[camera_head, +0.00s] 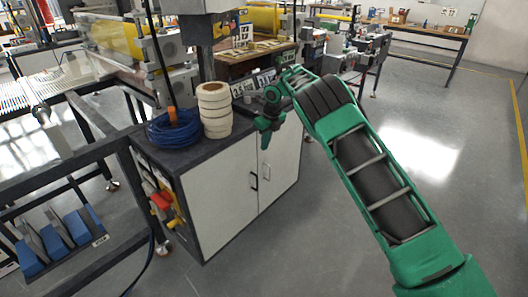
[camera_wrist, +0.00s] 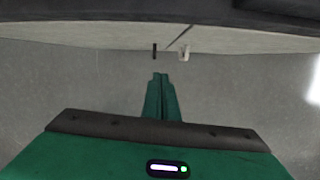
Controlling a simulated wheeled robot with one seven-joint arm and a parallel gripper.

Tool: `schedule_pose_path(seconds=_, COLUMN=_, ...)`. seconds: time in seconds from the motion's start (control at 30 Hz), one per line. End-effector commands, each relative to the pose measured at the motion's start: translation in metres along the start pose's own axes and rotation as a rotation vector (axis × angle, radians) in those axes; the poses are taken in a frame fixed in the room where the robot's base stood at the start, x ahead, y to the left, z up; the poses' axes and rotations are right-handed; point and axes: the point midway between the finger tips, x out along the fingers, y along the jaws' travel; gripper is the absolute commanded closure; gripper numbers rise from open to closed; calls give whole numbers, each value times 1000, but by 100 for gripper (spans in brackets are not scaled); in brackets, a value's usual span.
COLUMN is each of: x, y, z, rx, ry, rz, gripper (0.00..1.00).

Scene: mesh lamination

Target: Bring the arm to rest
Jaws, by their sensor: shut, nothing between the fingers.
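My gripper (camera_head: 265,143) is green and hangs at the end of my bent green arm (camera_head: 365,175), at the front right edge of the cabinet top. Its fingers point down in front of the white cabinet doors (camera_head: 232,190). In the wrist view the two green fingers (camera_wrist: 160,78) lie together with nothing between them. Beyond the fingertips, the cabinet doors (camera_wrist: 100,55) and a black handle (camera_wrist: 154,50) show, apart from the fingers.
A stack of cream tape rolls (camera_head: 215,110) and a blue cable coil (camera_head: 172,130) stand on the cabinet. Machine frames and rails (camera_head: 60,175) fill the left. Open grey floor (camera_head: 300,250) lies in front and right. A workbench (camera_head: 425,28) stands far back.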

Motion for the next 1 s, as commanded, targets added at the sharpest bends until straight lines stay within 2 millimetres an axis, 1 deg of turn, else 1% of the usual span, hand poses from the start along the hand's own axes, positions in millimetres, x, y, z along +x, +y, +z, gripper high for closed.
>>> schedule_pose_path(seconds=0.07, x=-6, y=-1, z=0, rx=6, ry=-1, rz=-1, gripper=100)
schedule_pose_path(seconds=0.17, x=-19, y=-13, z=-5, rx=75, ry=-7, rz=-7, gripper=100)
schedule_pose_path(seconds=0.27, x=-47, y=-38, z=-18, rx=247, ry=-21, rz=-21, gripper=100)
schedule_pose_path(seconds=0.37, x=-85, y=-70, z=-43, rx=507, ry=-38, rz=-36, gripper=100)
schedule_pose_path(seconds=0.4, x=-101, y=-82, z=-55, rx=621, ry=-45, rz=-41, gripper=100)
schedule_pose_path(seconds=0.47, x=-124, y=-99, z=-74, rx=791, ry=-55, rz=-48, gripper=100)
schedule_pose_path(seconds=0.5, x=-139, y=-109, z=-88, rx=903, ry=-60, rz=-51, gripper=100)
schedule_pose_path(seconds=0.57, x=-161, y=-122, z=-110, rx=1069, ry=-71, rz=-55, gripper=100)
schedule_pose_path(seconds=0.6, x=-174, y=-128, z=-126, rx=1180, ry=-75, rz=-57, gripper=100)
schedule_pose_path(seconds=0.67, x=-194, y=-137, z=-149, rx=1343, ry=-82, rz=-59, gripper=100)
schedule_pose_path(seconds=0.7, x=-207, y=-141, z=-166, rx=1452, ry=-87, rz=-60, gripper=100)
schedule_pose_path(seconds=0.77, x=-225, y=-146, z=-191, rx=1612, ry=-93, rz=-61, gripper=100)
schedule_pose_path(seconds=0.8, x=-236, y=-147, z=-209, rx=1719, ry=-95, rz=-62, gripper=100)
schedule_pose_path(seconds=0.87, x=-252, y=-148, z=-235, rx=1877, ry=-99, rz=-63, gripper=100)
schedule_pose_path(seconds=0.9, x=-262, y=-147, z=-252, rx=1981, ry=-101, rz=-63, gripper=100)
schedule_pose_path(seconds=0.97, x=-276, y=-144, z=-279, rx=2136, ry=-103, rz=-66, gripper=100)
schedule_pose_path(seconds=1.0, x=-285, y=-140, z=-297, rx=2239, ry=-104, rz=-67, gripper=100)
